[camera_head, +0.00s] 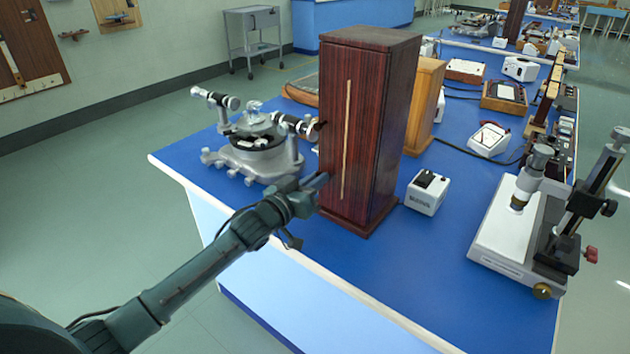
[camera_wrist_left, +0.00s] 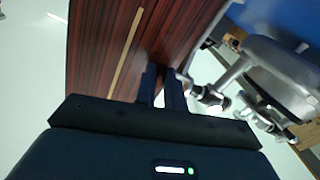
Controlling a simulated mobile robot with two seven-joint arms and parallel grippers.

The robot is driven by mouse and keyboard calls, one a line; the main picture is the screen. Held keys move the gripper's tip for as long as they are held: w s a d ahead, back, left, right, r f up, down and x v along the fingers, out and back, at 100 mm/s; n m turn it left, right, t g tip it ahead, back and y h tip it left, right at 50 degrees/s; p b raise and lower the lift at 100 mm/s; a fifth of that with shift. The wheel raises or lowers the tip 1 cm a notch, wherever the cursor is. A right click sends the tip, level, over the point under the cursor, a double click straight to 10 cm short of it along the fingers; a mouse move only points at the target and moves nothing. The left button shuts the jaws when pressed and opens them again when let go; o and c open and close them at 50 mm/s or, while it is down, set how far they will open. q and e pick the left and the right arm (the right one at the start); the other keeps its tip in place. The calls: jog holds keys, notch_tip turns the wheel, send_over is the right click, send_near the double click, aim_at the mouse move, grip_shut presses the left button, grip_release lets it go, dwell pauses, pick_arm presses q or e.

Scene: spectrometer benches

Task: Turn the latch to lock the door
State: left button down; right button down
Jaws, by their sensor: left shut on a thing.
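A tall dark reddish wooden cabinet (camera_head: 380,120) stands upright on the blue bench. Its door (camera_head: 333,110) looks closed, with a thin pale vertical strip (camera_head: 346,140) down it; the strip also shows in the left wrist view (camera_wrist_left: 126,50). My left gripper (camera_head: 320,183) is at the lower left edge of the door face. In the left wrist view its two fingers (camera_wrist_left: 163,82) are close together against the wood, shut on a small part that I take to be the latch. The fingers hide the latch, so its angle cannot be told. My right gripper is out of view.
A metal spectrometer (camera_head: 256,145) stands close behind my left gripper, left of the cabinet. A lighter wooden box (camera_head: 425,105) and a small white power unit (camera_head: 427,192) are right of the cabinet. A microscope-like instrument (camera_head: 505,240) is farther right. The blue bench (camera_head: 400,270) is clear in front.

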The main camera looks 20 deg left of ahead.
pick_arm(q)
jog(key=m+p, duration=0.1)
jog(key=m, duration=0.2)
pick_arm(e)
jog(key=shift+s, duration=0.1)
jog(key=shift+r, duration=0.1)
pick_arm(q)
jog(key=c, duration=1.5)
grip_release()
jog(key=shift+s, duration=0.15)
jog(key=v, duration=1.3)
